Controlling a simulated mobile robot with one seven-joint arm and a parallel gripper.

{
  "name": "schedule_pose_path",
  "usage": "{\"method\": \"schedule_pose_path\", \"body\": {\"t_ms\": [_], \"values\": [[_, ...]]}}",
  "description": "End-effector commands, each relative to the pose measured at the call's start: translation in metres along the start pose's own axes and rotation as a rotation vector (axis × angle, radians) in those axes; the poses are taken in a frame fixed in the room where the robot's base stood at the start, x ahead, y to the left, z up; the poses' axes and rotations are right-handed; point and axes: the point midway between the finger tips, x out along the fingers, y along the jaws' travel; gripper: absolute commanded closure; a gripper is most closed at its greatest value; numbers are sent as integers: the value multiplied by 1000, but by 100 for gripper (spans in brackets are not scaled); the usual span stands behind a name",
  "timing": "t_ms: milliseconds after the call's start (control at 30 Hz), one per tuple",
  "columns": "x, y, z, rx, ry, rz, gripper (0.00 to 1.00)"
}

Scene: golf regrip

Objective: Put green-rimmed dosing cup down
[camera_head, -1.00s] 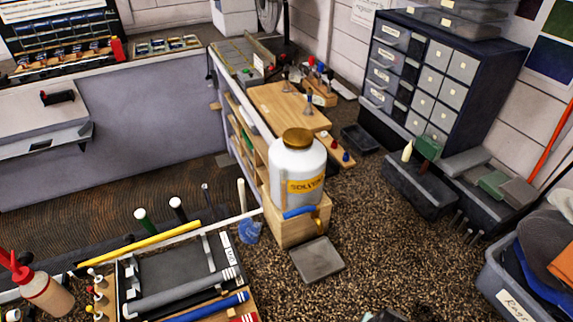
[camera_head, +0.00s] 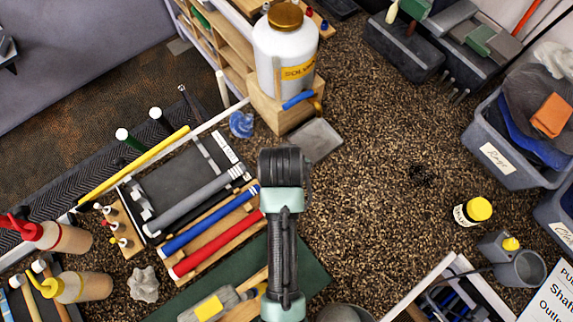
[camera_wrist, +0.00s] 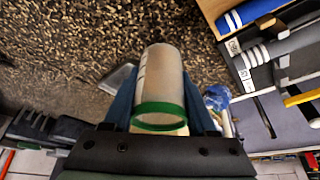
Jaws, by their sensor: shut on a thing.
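The green-rimmed dosing cup (camera_wrist: 159,80) is a pale, translucent cylinder in the wrist view, with a green ring at its near end. My gripper (camera_wrist: 162,100) is shut on it, one blue finger on each side. The cup appears held above the speckled brown surface (camera_wrist: 60,60). In the head view my arm reaches up the middle of the picture. The cup and my fingertips are hidden there behind my wrist.
A white solvent jug (camera_head: 285,50) stands on a wooden block, with a grey slab (camera_head: 315,140) beside it. Grips lie in a tray (camera_head: 165,185) at left. A yellow-capped jar (camera_head: 473,211) and a rag bin (camera_head: 520,160) are at right. The speckled surface between is largely clear.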

Motion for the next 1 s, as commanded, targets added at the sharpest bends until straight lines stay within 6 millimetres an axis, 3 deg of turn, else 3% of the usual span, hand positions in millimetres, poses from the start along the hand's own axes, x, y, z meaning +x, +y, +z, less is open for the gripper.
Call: {"method": "schedule_pose_path", "body": {"t_ms": [333, 767, 800, 933, 1000], "values": [[37, 0, 16, -1, -1, 0, 99], [44, 0, 18, -1, 1, 0, 99], [43, 0, 18, -1, 1, 0, 35], [43, 0, 18, -1, 1, 0, 12], [43, 0, 18, -1, 1, 0, 12]]}}
